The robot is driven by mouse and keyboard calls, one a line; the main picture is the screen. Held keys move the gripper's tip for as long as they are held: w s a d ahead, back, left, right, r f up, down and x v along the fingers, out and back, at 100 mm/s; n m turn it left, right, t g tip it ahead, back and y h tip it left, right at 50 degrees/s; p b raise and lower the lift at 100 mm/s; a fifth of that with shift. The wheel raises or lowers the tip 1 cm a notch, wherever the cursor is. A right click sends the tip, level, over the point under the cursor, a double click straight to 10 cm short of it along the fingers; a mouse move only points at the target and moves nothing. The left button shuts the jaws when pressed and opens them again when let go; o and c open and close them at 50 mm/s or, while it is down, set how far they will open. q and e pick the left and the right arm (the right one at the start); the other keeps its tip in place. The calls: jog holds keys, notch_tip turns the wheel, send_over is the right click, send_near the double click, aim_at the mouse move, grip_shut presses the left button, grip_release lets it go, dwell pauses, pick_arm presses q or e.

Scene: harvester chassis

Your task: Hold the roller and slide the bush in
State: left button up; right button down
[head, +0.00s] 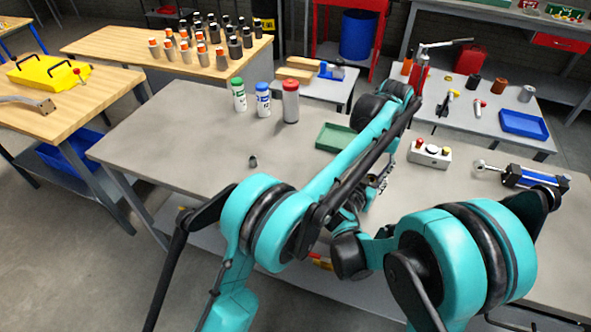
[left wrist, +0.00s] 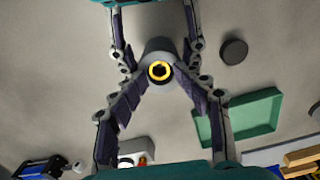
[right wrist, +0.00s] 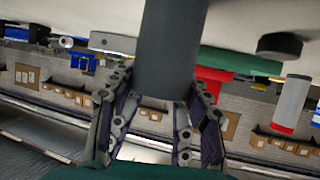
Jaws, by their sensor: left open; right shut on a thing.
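The roller is a dark grey cylinder (right wrist: 170,50), held upright between the fingers of my right gripper (right wrist: 160,108) in the right wrist view. In the left wrist view I look onto the end of the roller (left wrist: 157,48). The bush shows there as a yellow ring (left wrist: 160,71) around a dark hole, centred on the roller's end. I cannot tell how deep it sits. My left gripper (left wrist: 160,88) is open, its fingers spread on either side near that end. In the head view my arms hide the roller and bush.
A small dark round piece (head: 253,161) stands alone on the grey table (head: 180,135). A green tray (head: 335,137), a control box (head: 430,153) and a blue hydraulic cylinder (head: 530,178) lie beyond my arms. Several bottles (head: 263,100) stand at the back. The table's left is clear.

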pick_arm(q)
notch_tip(320, 180, up, 5)
jog(key=shift+r, duration=0.2)
jog(key=a+f+m, duration=0.1)
jog(key=a+f, duration=0.2)
jog(key=a, duration=0.7)
jog(key=a+f+m, duration=0.1)
jog(key=a+f, duration=0.2)
jog(key=a, duration=0.7)
jog(key=a+f+m, duration=0.1)
jog(key=a+f, duration=0.2)
jog(key=a, duration=0.7)
jog(key=shift+s+a+f+m, duration=0.2)
jog(key=shift+s+f+m, duration=0.05)
jog(key=shift+m, duration=0.05)
pick_arm(e)
jog(key=c, duration=0.6)
grip_release()
